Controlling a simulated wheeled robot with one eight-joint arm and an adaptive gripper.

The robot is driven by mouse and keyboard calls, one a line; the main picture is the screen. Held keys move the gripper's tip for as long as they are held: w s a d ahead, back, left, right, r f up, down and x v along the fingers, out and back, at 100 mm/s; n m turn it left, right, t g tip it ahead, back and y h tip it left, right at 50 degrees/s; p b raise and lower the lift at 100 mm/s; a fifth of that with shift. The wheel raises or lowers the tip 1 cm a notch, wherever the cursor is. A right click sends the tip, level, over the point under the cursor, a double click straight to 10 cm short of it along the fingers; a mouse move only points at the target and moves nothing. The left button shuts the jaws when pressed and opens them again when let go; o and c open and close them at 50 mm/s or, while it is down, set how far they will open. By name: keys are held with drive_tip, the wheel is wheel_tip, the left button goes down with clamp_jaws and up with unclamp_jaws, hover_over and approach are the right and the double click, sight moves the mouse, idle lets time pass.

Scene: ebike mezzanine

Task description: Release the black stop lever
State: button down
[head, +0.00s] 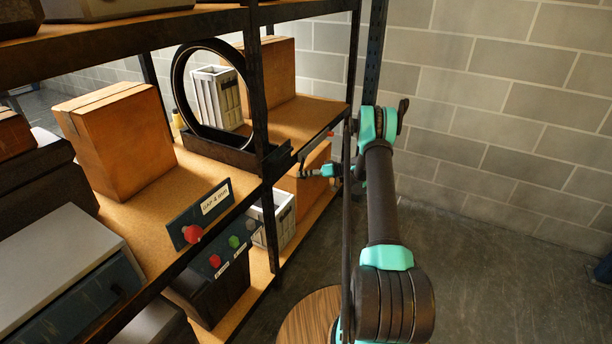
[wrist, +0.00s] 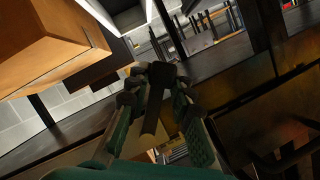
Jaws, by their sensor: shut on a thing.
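My gripper (head: 304,173) reaches in at the shelf's front edge, just right of the dark upright, small in the head view. In the wrist view my gripper (wrist: 156,84) has its fingers closed on a dark narrow piece, which I take to be the black stop lever (wrist: 155,98). The fingers cover part of it. In the head view I cannot clearly make out the lever beside the fingertips. A black wheel rim (head: 178,85) stands upright in a dark low stand (head: 215,148) on the middle shelf, left of my gripper.
A cardboard box (head: 120,140) and a white crate (head: 218,97) stand on the middle shelf (head: 160,215). A panel with a red button (head: 193,233) hangs at its front edge. Dark uprights (head: 258,95) stand close by my arm. Floor (head: 480,260) is clear at right.

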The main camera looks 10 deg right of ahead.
drive_tip(key=r+m, duration=0.1)
drive_tip(key=s+m+y, duration=0.1)
drive_tip(key=shift+s+a+r+m+g, duration=0.15)
drive_tip(key=shift+a+r+m+g, duration=0.15)
drive_tip(key=shift+a+r+g, duration=0.1)
drive_tip(key=shift+s+a+r+m+y, duration=0.2)
drive_tip(key=shift+r+m+y, duration=0.25)
drive_tip(key=shift+m, duration=0.15)
drive_tip(key=shift+s+a+r+m+y, duration=0.15)
drive_tip(key=shift+r+m+y, duration=0.25)
drive_tip(key=shift+m, duration=0.2)
drive_tip(key=c, duration=1.3)
unclamp_jaws()
drive_tip(key=shift+d, duration=0.15)
drive_tip(key=v, duration=1.1)
drive_tip(key=shift+d+r, duration=0.2)
drive_tip(key=shift+d, duration=0.2)
